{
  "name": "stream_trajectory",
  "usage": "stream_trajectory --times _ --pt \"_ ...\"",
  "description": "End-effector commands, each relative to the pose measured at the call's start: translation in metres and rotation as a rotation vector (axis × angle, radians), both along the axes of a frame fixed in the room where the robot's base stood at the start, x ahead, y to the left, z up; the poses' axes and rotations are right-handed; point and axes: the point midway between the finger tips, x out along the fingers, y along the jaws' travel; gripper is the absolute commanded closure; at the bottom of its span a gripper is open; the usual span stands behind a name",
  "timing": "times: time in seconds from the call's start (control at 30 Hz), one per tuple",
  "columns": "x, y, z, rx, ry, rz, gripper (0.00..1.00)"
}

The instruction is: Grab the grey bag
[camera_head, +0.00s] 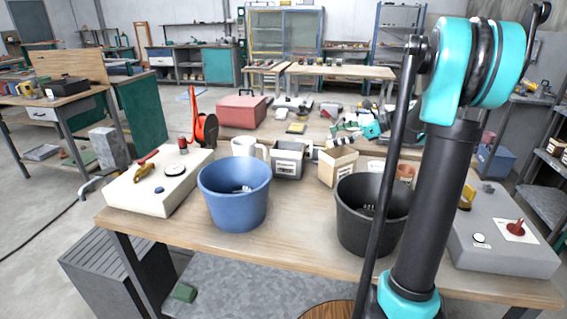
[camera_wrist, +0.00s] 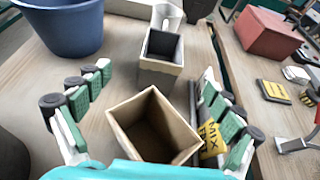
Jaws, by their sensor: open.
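A grey open-topped container (camera_head: 288,160) with a white label, possibly the grey bag, stands upright mid-table; in the wrist view a grey open-topped container (camera_wrist: 158,68) stands beyond my fingertips. A beige open-topped box (camera_head: 338,168) is right of it; in the wrist view it (camera_wrist: 150,127) lies between my fingers. A dark grey thing with a yellow "MIX" label (camera_wrist: 212,136) is partly hidden behind my right finger; I cannot tell whether it is a bag. My gripper (camera_wrist: 155,80) is open, its green-padded fingers spread wide and nothing gripped.
A blue bucket (camera_head: 234,196) and a black bucket (camera_head: 370,218) stand along the table's near side. A white mug (camera_head: 243,147) is beside the grey container. A red toolbox (camera_head: 241,111) sits farther back. A white control box (camera_head: 160,183) is at the left and a grey one (camera_head: 500,245) at the right.

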Motion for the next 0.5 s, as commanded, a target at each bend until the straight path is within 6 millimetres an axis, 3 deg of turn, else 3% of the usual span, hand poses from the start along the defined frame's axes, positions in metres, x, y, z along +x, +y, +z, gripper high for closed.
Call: stream_trajectory --times 0.3,0.5 --pt "0.011 0.059 -0.025 -0.001 0.0 0.003 0.07" --pt "0.016 0.08 -0.034 -0.001 0.001 0.0 0.07"
